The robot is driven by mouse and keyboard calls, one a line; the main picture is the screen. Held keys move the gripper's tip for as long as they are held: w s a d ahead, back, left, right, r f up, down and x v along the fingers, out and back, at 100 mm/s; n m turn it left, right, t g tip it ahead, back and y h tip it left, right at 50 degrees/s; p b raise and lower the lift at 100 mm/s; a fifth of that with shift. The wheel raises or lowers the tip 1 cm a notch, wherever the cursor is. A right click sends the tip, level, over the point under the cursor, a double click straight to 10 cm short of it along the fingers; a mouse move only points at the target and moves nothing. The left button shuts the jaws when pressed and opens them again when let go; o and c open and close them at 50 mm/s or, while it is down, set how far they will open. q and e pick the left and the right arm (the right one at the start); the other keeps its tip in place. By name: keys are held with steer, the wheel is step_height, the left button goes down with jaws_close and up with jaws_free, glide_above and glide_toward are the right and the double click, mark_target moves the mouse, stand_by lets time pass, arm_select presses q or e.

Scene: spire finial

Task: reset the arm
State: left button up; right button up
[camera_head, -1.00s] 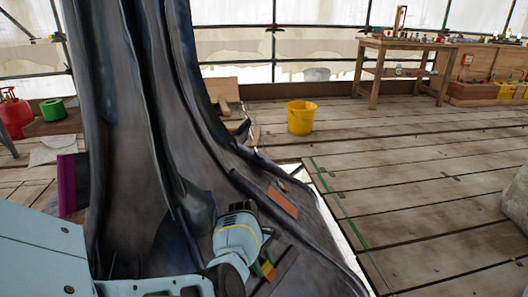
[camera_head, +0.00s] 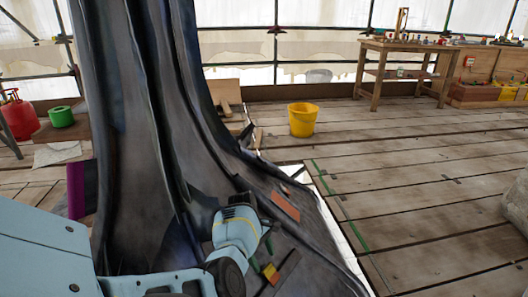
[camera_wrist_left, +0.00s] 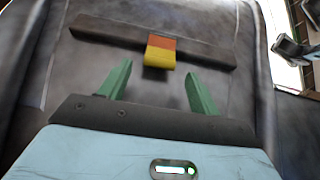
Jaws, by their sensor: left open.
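My left arm comes in from the lower left of the head view and bends down over the dark sheet-clad spire (camera_head: 140,130). Its left gripper (camera_head: 262,255) is low by the spire's flared foot. In the left wrist view the two green fingers of the left gripper (camera_wrist_left: 160,88) stand wide apart with nothing between them. Just beyond the fingertips is an orange-and-yellow block (camera_wrist_left: 160,52) on a long dark bar (camera_wrist_left: 205,50). The block also shows in the head view (camera_head: 271,273), beside the gripper.
An orange strip (camera_head: 285,206) lies on the spire's foot. A yellow bucket (camera_head: 303,120) stands on the plank floor behind. A wooden workbench (camera_head: 400,48) with small items is at the back right. A red canister (camera_head: 20,117) and green roll (camera_head: 61,116) are at left. The right floor is mostly clear.

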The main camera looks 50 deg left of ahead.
arm_select(q)
steer(key=p+v, duration=0.1)
steer(key=v, duration=0.2)
steer(key=shift+s+a+r, duration=0.1)
steer(key=shift+r, duration=0.05)
stand_by(0.4)
